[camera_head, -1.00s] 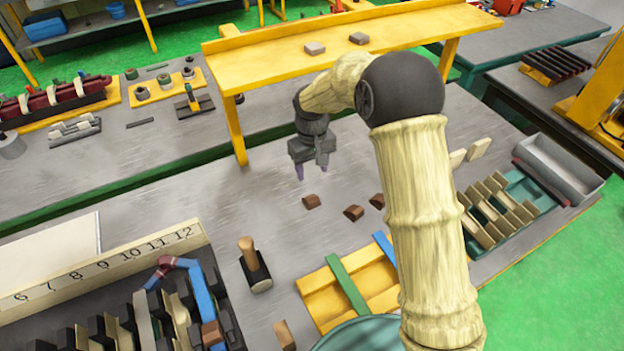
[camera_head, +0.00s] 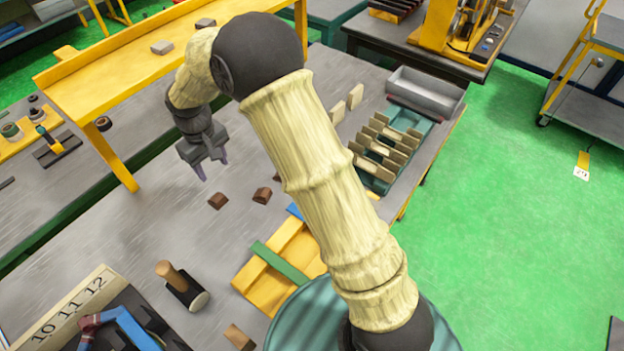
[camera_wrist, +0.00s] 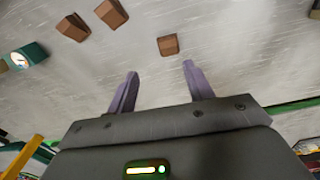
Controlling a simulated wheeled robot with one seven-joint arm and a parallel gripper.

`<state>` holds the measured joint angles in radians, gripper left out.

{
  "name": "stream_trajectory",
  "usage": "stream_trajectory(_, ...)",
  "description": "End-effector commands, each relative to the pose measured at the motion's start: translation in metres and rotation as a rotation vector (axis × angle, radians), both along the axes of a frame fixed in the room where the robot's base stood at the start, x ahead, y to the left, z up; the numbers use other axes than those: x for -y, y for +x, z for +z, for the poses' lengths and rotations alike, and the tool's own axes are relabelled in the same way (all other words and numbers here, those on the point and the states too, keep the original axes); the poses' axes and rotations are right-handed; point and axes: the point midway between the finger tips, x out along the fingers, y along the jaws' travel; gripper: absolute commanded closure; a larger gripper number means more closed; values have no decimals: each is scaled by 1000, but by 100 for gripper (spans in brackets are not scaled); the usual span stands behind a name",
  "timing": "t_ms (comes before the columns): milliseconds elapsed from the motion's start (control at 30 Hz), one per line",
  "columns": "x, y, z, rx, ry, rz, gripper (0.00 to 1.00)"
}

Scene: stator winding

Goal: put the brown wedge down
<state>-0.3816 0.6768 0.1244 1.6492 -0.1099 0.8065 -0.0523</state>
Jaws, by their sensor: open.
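Several small brown wedges lie on the grey bench. One brown wedge (camera_head: 218,201) lies just beyond my fingertips, and it shows ahead of them in the wrist view (camera_wrist: 168,45). A second wedge (camera_head: 262,195) lies to its right, with another partly visible behind it. The wrist view shows two more brown pieces, one at the top (camera_wrist: 111,13) and one further left (camera_wrist: 73,27). My gripper (camera_head: 212,165) is open above the bench. Its purple fingers (camera_wrist: 160,70) are spread with nothing between them, and no wedge touches them.
A yellow shelf (camera_head: 120,75) stands behind my gripper. A mallet (camera_head: 182,287) and a yellow frame with a green bar (camera_head: 265,290) are at the front. A slotted rack (camera_head: 385,150) and grey tray (camera_head: 425,92) stand at right. Bare bench surrounds the wedges.

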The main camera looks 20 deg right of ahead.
Motion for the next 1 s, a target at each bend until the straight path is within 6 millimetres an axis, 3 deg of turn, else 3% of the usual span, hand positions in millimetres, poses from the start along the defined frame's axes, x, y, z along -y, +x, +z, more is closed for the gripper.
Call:
stream_trajectory(167, 72, -24, 29, 49, 14, -135, 48)
stream_trajectory(267, 115, -48, 42, 82, 25, -229, 48)
stream_trajectory(500, 200, -127, 61, 163, 52, -460, 48)
stream_trajectory(600, 222, -159, 62, 190, 62, -542, 48)
stream_trajectory(700, 234, -179, 61, 206, 66, -590, 48)
stream_trajectory(1000, 237, -185, 60, 210, 68, -605, 48)
